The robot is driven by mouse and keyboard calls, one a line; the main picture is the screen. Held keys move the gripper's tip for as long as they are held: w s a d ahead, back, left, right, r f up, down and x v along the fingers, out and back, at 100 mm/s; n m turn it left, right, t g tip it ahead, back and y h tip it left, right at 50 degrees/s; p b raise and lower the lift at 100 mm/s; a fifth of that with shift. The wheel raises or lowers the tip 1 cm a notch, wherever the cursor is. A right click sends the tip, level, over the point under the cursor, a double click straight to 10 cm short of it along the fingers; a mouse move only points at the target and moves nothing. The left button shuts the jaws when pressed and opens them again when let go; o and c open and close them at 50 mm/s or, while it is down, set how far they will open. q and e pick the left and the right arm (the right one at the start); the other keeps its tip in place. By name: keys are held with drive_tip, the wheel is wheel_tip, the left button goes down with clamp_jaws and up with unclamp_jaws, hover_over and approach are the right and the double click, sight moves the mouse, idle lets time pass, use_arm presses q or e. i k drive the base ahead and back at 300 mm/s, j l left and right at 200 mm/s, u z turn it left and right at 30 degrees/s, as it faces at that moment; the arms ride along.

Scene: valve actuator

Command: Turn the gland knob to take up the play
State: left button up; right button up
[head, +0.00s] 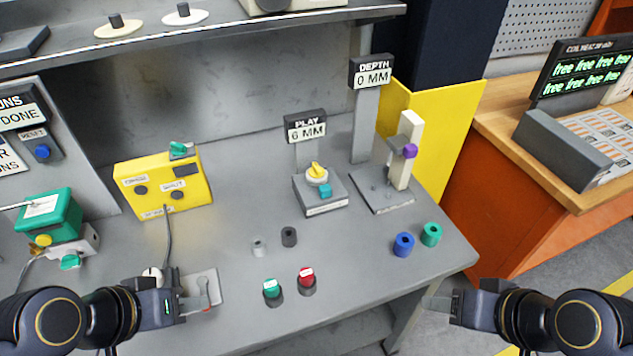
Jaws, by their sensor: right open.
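The play gauge sign (305,127) reads what looks like 6 MM, above a grey block (320,202). On that block are a yellow knob (316,171) on a pale disc and a teal block (325,191). A green actuator (48,217) at the far left has a yellow knob (40,240) and a teal knob (70,262) on its white body. I cannot tell which knob is the gland knob. My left gripper (205,300) is over a pale plate at the front left, touching no knob; its jaw gap is unclear. My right gripper (432,302) is open and empty beyond the table's right edge.
A yellow control box (163,187) with a cable stands at the back left. A depth stand (404,160) reads 0 MM. Green and red buttons (306,278), grey pegs and blue and green cylinders (403,244) stand on the bench. A shelf (200,40) overhangs the back.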

sight(315, 171)
drive_tip(key=i+l+u, duration=0.1)
drive_tip(key=l+u, duration=1)
drive_tip(key=i, duration=0.05)
